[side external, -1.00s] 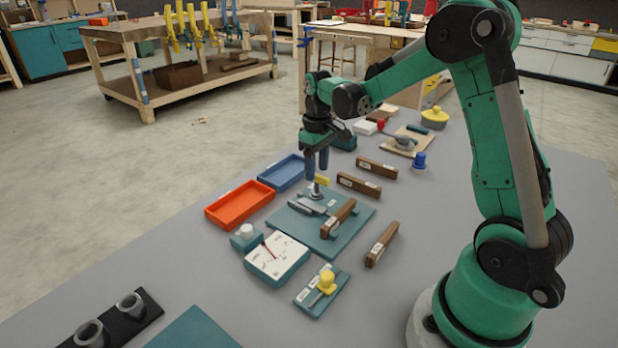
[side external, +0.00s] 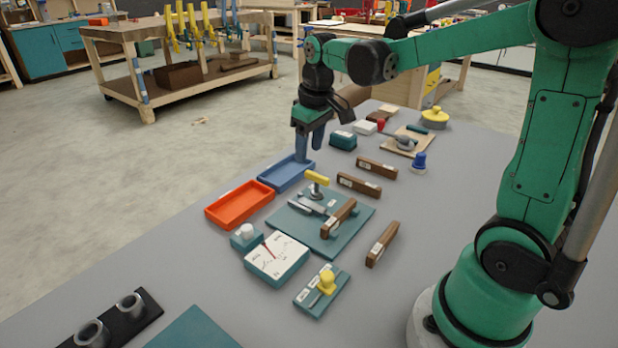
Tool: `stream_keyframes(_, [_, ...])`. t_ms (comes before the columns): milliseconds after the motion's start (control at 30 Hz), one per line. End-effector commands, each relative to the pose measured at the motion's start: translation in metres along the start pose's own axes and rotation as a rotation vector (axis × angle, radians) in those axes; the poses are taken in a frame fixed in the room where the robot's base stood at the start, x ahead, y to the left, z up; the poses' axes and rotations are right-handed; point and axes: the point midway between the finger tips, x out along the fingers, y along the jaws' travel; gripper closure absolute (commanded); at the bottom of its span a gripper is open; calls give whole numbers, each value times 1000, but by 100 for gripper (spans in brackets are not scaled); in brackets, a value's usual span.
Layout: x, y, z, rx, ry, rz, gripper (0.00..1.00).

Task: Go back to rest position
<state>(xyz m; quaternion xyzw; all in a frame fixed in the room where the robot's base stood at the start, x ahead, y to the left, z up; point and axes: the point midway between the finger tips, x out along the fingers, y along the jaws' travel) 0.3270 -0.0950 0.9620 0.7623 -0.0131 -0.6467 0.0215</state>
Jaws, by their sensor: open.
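My gripper (side external: 308,150) points down above the far end of the blue tray (side external: 284,178). Its blue fingers hold nothing that I can see, and it is open. The lower fingertips overlap the tray's far edge in the picture; I cannot tell their exact height. My arm reaches in from the right, over the table.
A teal board (side external: 345,232) with a yellow-handled clamp (side external: 317,180) and a brown bar (side external: 339,217) lies near the tray. An orange tray (side external: 240,204), a dial meter (side external: 276,258) and brown blocks (side external: 377,167) surround it.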

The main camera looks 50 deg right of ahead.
Motion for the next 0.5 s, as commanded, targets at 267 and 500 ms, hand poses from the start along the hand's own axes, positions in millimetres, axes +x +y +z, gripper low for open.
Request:
stream_keyframes(267, [-23,-64,40,7,272,4,53])
stream_keyframes(500, [-20,-91,64,22,426,-33,53])
